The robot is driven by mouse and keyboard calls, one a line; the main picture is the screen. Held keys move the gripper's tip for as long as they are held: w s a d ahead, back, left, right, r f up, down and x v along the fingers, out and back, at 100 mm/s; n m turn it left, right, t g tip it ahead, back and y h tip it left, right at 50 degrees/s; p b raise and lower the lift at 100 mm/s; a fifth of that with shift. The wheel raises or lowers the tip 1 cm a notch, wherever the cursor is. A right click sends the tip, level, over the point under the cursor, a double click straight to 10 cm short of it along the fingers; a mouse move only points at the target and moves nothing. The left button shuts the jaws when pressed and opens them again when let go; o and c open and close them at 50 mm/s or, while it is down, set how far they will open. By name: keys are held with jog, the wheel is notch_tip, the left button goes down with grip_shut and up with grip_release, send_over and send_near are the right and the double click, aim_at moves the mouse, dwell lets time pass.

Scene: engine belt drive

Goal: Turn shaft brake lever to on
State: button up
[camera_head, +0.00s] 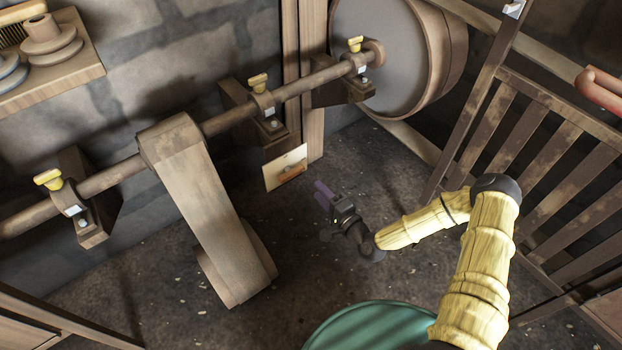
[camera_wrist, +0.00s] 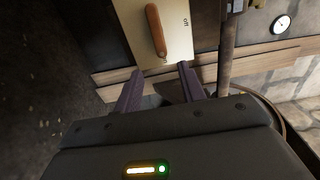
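The shaft brake lever is an orange-brown handle (camera_head: 291,174) on a pale plate (camera_head: 271,178) below the shaft in the head view. In the wrist view the lever (camera_wrist: 155,30) lies lengthwise on the plate (camera_wrist: 178,45), ahead of the fingers. The word "off" is printed to its right; a small, partly hidden label sits by its near end. Which end is the pivot is unclear. My gripper (camera_head: 322,192) is to the right of the plate and below it in the head view. In the wrist view my gripper (camera_wrist: 159,77) has its purple fingers apart, with nothing between them, short of the lever.
A long shaft (camera_head: 220,122) with yellow-capped bearings runs along the wall to a large wheel (camera_head: 385,60). A wide belt (camera_head: 205,205) hangs left of the plate. A slatted wooden barrier (camera_head: 540,150) stands right, and a green round top (camera_head: 365,325) is below my arm.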

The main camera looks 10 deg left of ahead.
jog(key=p+v, duration=0.1)
jog(key=v, duration=0.6)
jog(key=shift+s+d, duration=0.2)
jog(key=shift+s, duration=0.05)
